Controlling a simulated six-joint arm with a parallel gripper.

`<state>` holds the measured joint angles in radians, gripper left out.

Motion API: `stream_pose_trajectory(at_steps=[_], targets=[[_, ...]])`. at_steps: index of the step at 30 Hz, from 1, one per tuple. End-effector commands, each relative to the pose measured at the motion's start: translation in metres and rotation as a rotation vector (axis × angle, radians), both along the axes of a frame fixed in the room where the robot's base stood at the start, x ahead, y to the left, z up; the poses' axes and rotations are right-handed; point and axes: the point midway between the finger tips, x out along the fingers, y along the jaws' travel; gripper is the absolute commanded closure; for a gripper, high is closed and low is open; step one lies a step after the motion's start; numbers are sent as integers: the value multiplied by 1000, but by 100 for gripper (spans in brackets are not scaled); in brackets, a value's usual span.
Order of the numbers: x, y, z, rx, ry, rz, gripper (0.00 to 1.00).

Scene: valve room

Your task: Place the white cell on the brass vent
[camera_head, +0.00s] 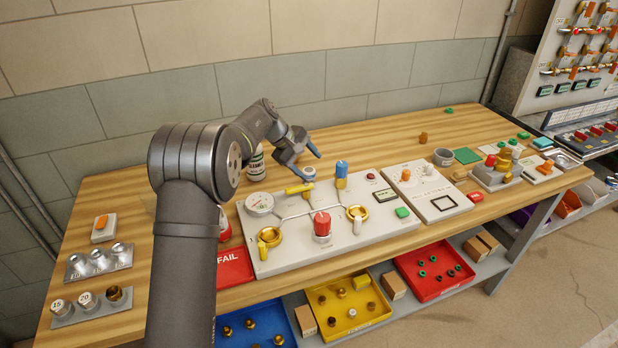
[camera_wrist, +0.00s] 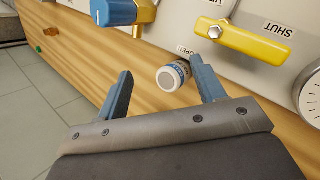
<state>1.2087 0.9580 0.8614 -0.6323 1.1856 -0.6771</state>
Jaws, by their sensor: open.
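A small white cylinder with a dark band, which looks like the white cell (camera_wrist: 172,77), is on the wooden table just behind the panel's back edge. It also shows in the head view (camera_head: 309,173), partly close under the fingers. My gripper (camera_head: 308,164) is open with blue-grey fingers, and its tips (camera_wrist: 160,66) lie on either side of the cell in the wrist view, apart from it. Brass fittings sit on the grey panel (camera_head: 290,262), one at the left (camera_head: 269,237) and one at the right (camera_head: 357,212). I cannot tell which is the vent.
A yellow lever (camera_wrist: 242,40) and a blue-handled valve (camera_head: 341,172) stand close to the cell on the panel. A red-topped valve (camera_head: 321,224) is nearer the front. Bare table (camera_head: 365,140) lies behind.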

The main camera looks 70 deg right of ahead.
Motion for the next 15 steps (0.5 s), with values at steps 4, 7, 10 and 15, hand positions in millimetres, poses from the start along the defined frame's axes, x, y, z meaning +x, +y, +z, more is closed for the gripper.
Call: stream_pose_trajectory(at_steps=[4,7,10,15], targets=[[10,-7,1,119,351,263,37],[18,-11,7,201,563,394,37],[26,-14,15,269,732,483,37],[33,-17,21,331,872,546,37]])
